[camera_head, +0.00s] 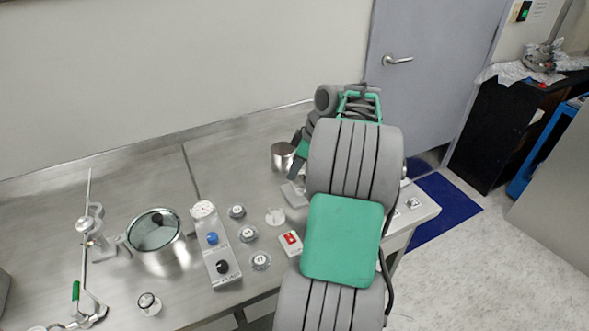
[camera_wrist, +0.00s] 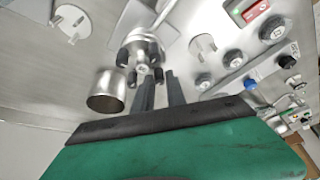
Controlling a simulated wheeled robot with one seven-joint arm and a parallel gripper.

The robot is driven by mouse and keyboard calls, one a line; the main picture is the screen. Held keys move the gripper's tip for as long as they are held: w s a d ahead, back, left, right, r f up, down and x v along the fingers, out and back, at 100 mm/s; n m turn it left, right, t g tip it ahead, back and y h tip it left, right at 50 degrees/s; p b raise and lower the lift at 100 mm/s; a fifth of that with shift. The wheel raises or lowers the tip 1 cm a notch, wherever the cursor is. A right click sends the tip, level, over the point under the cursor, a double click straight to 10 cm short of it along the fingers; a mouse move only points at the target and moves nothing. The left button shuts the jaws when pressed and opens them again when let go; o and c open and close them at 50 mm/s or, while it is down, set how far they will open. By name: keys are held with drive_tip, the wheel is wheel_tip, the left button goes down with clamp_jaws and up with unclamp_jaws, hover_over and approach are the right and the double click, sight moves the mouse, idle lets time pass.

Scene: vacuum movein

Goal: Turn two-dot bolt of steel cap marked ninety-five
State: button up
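A round steel cap (camera_wrist: 140,45) with several dark-tipped bolts around its near side shows in the wrist view, top centre. The number and dot marks are too small to read. My gripper (camera_wrist: 160,80) points at the cap's near edge. Its two dark fingers stand apart with a gap between them. One dark bolt (camera_wrist: 158,74) appears at the fingertips, between or just beyond them; I cannot tell whether they touch it. In the head view my gripper (camera_head: 298,158) shows only partly beside my arm, and the steel cap is hidden behind the arm.
An open steel cup (camera_wrist: 107,92) stands left of the fingers; the head view shows it too (camera_head: 282,156).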

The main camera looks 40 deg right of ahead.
drive_tip(key=o, duration=0.3)
drive_tip(key=shift+o, duration=0.2)
drive_tip(key=p+v, duration=0.1)
drive_tip(key=v, duration=0.6)
drive_tip(key=shift+s+d+r+p, duration=0.15)
drive_tip(key=shift+s+r+p, duration=0.1)
drive_tip(key=shift+r+p, duration=0.1)
